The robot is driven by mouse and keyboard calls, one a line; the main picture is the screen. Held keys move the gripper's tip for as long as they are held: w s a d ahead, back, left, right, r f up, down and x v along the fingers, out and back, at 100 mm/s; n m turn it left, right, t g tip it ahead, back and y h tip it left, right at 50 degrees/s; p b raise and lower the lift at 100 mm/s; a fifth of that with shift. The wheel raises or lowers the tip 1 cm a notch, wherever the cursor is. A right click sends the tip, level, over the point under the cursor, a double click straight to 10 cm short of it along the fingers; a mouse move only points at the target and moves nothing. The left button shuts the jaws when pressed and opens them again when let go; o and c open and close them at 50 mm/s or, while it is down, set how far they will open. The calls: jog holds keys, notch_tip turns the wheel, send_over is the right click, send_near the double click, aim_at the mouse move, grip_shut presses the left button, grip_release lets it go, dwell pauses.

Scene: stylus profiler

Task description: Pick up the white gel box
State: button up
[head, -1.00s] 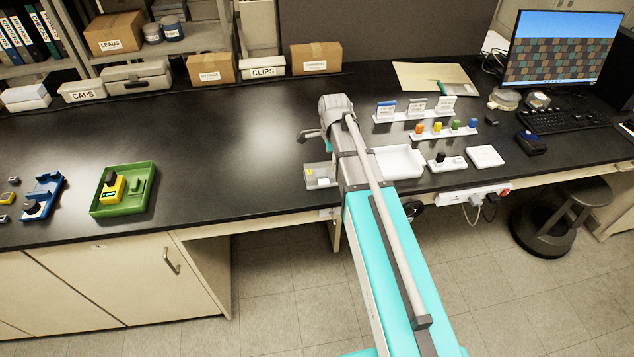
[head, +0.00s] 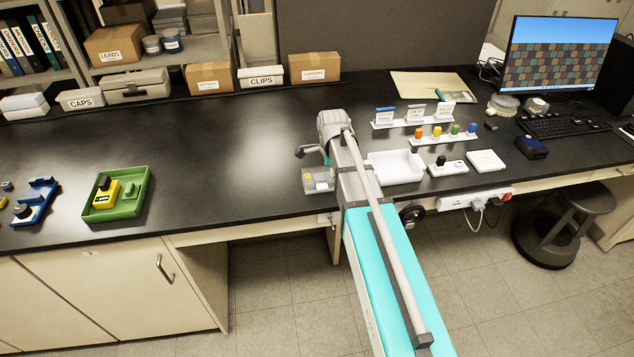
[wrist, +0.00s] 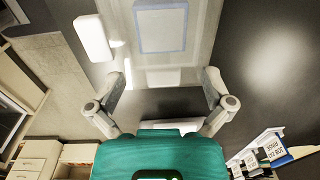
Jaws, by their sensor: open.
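A small clear-lidded box (head: 318,180) sits near the bench's front edge, just left of my arm. A flat white box (head: 486,161) lies farther right on the bench. I cannot tell from a label which is the gel box. My gripper (head: 311,152) is beside and above the clear-lidded box. In the wrist view my gripper (wrist: 163,86) is open with its fingers wide apart. A pale translucent surface with a blue-edged square (wrist: 161,28) lies beyond the fingers, and nothing is visibly held. My arm hides part of the bench.
Right of my arm are a white tray (head: 397,167), a small holder with a black knob (head: 447,167), a row of coloured knobs (head: 443,135) and card stands (head: 413,116). A green tray (head: 115,206) stands left. The bench between is clear.

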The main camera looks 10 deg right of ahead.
jog(key=shift+s+f, duration=0.45)
jog(key=shift+s, duration=0.1)
jog(key=c, duration=0.9)
jog(key=o, duration=0.7)
jog(key=c, duration=0.7)
jog(key=shift+o, duration=0.2)
jog(key=shift+w, duration=0.1)
jog(key=shift+w+r+p, duration=0.2)
jog(key=shift+r+p, duration=0.05)
jog(key=shift+p, duration=0.2)
